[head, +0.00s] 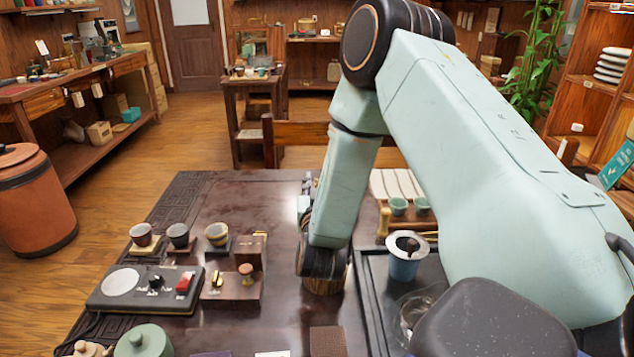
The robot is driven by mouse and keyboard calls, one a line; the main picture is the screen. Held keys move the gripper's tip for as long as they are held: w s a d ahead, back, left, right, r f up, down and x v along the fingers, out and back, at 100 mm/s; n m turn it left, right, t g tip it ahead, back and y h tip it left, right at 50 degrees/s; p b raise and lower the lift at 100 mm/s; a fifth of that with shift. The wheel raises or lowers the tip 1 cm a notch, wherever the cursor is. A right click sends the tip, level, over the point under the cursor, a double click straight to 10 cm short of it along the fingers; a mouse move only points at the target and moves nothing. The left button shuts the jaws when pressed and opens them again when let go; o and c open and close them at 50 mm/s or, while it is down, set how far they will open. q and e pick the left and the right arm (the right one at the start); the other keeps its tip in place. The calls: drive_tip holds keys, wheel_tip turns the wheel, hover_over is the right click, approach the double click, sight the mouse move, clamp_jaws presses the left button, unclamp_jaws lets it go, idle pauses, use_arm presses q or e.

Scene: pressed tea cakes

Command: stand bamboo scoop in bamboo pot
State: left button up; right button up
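My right arm comes in from the right and bends down over the middle of the dark table (230,200). Its black wrist hides much of what lies behind. Only a small pale part of my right gripper (305,204) shows beside the forearm; its fingers are hidden, so I cannot tell whether it is open or holds anything. I cannot make out the bamboo scoop. My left gripper is not in view.
Several small cups stand at the left, behind a grey scale-like device (145,288) and a wooden block stand (236,285). A dark tray (372,300) at the right holds a blue cup (404,265) and a glass vessel (412,312). Green cups (398,206) stand behind.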

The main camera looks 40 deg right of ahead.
drive_tip(key=o, duration=0.6)
drive_tip(key=shift+s, duration=0.1)
drive_tip(key=shift+c, duration=0.2)
drive_tip(key=v, duration=1.2)
idle(0.6)
